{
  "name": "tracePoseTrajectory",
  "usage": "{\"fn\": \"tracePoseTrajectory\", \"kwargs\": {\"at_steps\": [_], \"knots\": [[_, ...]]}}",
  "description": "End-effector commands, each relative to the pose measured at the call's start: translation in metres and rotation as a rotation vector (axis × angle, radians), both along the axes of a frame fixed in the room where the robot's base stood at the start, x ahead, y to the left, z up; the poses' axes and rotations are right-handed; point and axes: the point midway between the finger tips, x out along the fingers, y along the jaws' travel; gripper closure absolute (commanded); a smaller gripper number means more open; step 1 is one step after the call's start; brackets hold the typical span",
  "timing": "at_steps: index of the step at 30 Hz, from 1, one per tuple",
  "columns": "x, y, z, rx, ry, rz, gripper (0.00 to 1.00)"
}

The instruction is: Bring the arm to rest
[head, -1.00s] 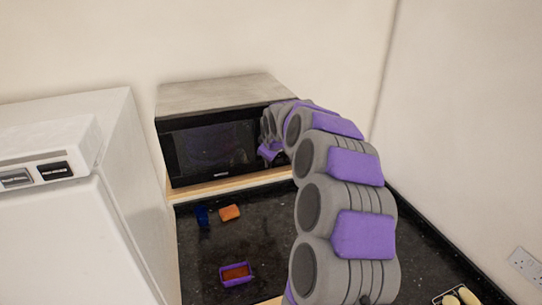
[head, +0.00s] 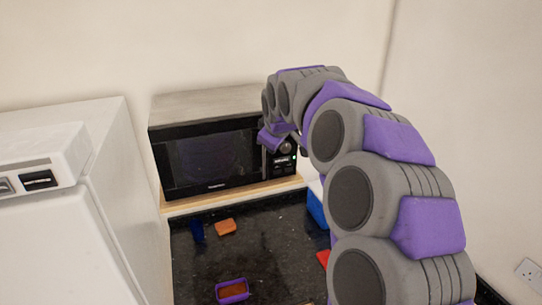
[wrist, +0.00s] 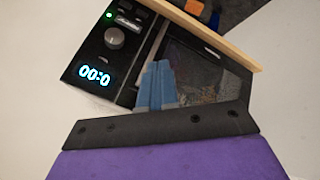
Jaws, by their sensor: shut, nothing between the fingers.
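My arm arches from the lower right toward the microwave (head: 205,160). My gripper (head: 270,142) is in front of the right part of the microwave, by its control panel. In the wrist view my gripper's blue fingers (wrist: 157,82) are together with nothing between them. The wrist view also shows the microwave's door glass (wrist: 195,75), knob (wrist: 115,38) and lit display. The microwave door looks shut. I cannot tell whether the fingertips touch the microwave.
The microwave stands on a wooden board (head: 230,192). On the dark counter (head: 265,250) are an orange sponge (head: 226,227), a blue item (head: 197,231), a purple tray (head: 220,293), a blue box (head: 317,208) and a red item (head: 323,258). A white fridge (head: 100,220) stands left.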

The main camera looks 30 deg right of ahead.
Motion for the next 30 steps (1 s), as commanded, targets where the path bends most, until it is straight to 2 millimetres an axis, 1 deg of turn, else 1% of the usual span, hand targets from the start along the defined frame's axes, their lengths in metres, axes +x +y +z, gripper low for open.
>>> {"fn": "tracePoseTrajectory", "kwargs": {"at_steps": [1,3,8,14,17,20,21,23,24,26,27,29,30], "knots": [[-0.005,0.001,0.006,0.001,-0.003,0.000,1.00],[-0.011,0.003,0.013,0.001,0.000,0.000,1.00],[-0.018,0.006,0.022,0.002,0.002,0.001,1.00],[-0.020,0.007,0.023,0.003,0.005,0.001,1.00],[-0.023,0.014,0.015,0.012,0.014,0.003,1.00],[-0.034,0.033,-0.007,0.040,0.043,0.007,1.00],[-0.041,0.045,-0.021,0.053,0.061,0.009,1.00],[-0.055,0.064,-0.041,0.079,0.090,0.007,1.00],[-0.065,0.077,-0.057,0.097,0.115,0.004,1.00],[-0.081,0.095,-0.081,0.124,0.152,-0.003,1.00],[-0.092,0.106,-0.096,0.139,0.176,-0.009,1.00],[-0.110,0.121,-0.119,0.162,0.215,-0.023,1.00],[-0.121,0.130,-0.134,0.175,0.240,-0.033,1.00]]}}
